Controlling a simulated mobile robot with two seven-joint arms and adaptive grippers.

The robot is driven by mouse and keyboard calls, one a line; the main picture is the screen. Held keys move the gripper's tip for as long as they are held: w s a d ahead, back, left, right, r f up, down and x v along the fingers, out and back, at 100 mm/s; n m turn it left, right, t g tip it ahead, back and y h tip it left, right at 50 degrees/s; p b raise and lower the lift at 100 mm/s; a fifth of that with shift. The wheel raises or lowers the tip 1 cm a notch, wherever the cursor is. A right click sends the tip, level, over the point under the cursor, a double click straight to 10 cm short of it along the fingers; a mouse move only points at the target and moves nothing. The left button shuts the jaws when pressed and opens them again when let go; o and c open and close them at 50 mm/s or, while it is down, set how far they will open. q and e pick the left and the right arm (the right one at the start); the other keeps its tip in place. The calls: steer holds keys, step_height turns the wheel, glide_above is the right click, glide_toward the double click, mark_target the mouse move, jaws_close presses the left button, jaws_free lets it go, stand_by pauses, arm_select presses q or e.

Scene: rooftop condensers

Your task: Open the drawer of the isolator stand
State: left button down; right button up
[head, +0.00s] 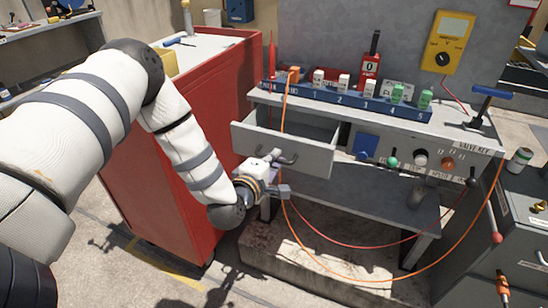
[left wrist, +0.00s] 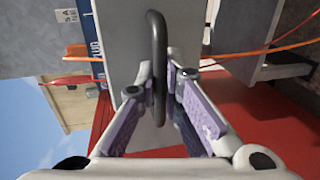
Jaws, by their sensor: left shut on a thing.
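The isolator stand (head: 455,133) is a grey bench with a panel of switches. Its drawer (head: 248,137) at the left end sticks out from the stand, and its open top shows part of the inside. My left gripper (head: 279,163) is at the drawer front, its arm coming in from the left. In the left wrist view, the grey drawer front (left wrist: 122,45) carries a dark bar handle (left wrist: 158,40). My left gripper (left wrist: 163,90) has its fingers on either side of the bar, shut on it. My right gripper is in neither view.
A red cabinet (head: 160,175) stands close left of the stand, beside my left arm. An orange cable (head: 340,279) hangs in front of the stand and passes by the drawer. A concrete block (head: 262,248) lies below. A grey cabinet (head: 530,240) stands at right.

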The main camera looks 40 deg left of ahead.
arm_select(q)
steer(key=c, duration=2)
jaws_free()
steer(key=v, duration=1.2)
steer(key=s+d+f+m+g+h+p, duration=0.2)
steer(key=s+d+f+m+g+h, duration=0.1)
steer(key=s+d+f+m+g, duration=0.4)
steer(key=s+d+f+m+g+h+p, duration=0.1)
steer(key=s+d+f+m+g+h, duration=0.2)
steer(key=s+f+m, duration=0.45)
steer(key=s+r+m+g+y+p, duration=0.1)
steer(key=s+m+g, duration=0.5)
steer(key=s, duration=1.4)
steer(key=shift+s+a+g+y+p, duration=0.15)
steer(key=shift+s+g+y+p, duration=0.15)
steer(key=shift+g+y, duration=0.5)
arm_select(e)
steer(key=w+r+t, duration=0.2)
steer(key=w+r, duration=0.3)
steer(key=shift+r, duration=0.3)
